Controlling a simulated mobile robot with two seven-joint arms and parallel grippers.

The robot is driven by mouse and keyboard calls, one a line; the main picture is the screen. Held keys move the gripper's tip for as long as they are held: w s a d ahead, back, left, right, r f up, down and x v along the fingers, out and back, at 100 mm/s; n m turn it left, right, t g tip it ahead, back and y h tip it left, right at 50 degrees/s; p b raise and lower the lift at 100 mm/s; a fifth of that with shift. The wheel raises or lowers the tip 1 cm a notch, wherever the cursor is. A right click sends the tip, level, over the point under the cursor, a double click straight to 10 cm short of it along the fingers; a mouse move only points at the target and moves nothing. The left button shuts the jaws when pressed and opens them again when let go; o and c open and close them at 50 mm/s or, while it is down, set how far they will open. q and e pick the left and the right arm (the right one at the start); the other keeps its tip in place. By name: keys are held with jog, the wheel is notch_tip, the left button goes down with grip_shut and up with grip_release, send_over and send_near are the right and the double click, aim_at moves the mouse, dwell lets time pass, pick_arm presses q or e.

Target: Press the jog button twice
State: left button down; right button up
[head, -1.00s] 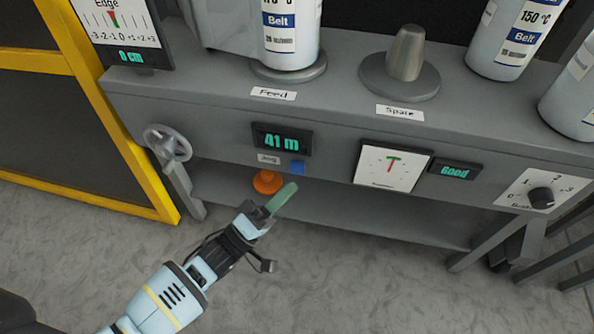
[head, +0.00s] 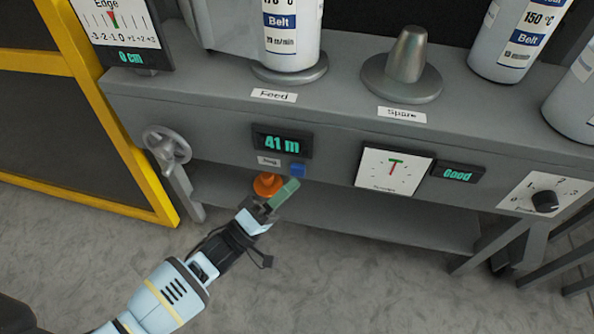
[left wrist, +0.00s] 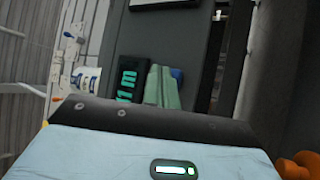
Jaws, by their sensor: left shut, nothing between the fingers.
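The jog button is a small blue block (head: 298,170) on the front of the grey bench, just right of the "Jog" label (head: 268,161) and below the display reading 41 m (head: 282,141). My left gripper (head: 288,187) is shut and empty, its green fingertips just below the button in the head view. In the left wrist view the green fingers (left wrist: 162,86) are together, and part of the blue button (left wrist: 177,74) shows beside their tips. I cannot tell whether they touch it. My right gripper is not in view.
An orange knob (head: 267,184) sits just left of my left fingertips. A handwheel (head: 167,145) is further left. A dial gauge (head: 392,170), a "Good" display (head: 458,173) and a black rotary knob (head: 544,201) are to the right. Rolls and a cone stand on top.

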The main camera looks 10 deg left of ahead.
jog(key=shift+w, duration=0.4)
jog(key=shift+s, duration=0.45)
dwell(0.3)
pick_arm(q)
jog(key=shift+w, duration=0.2)
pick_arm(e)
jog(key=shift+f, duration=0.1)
pick_arm(q)
jog(key=shift+w, duration=0.2)
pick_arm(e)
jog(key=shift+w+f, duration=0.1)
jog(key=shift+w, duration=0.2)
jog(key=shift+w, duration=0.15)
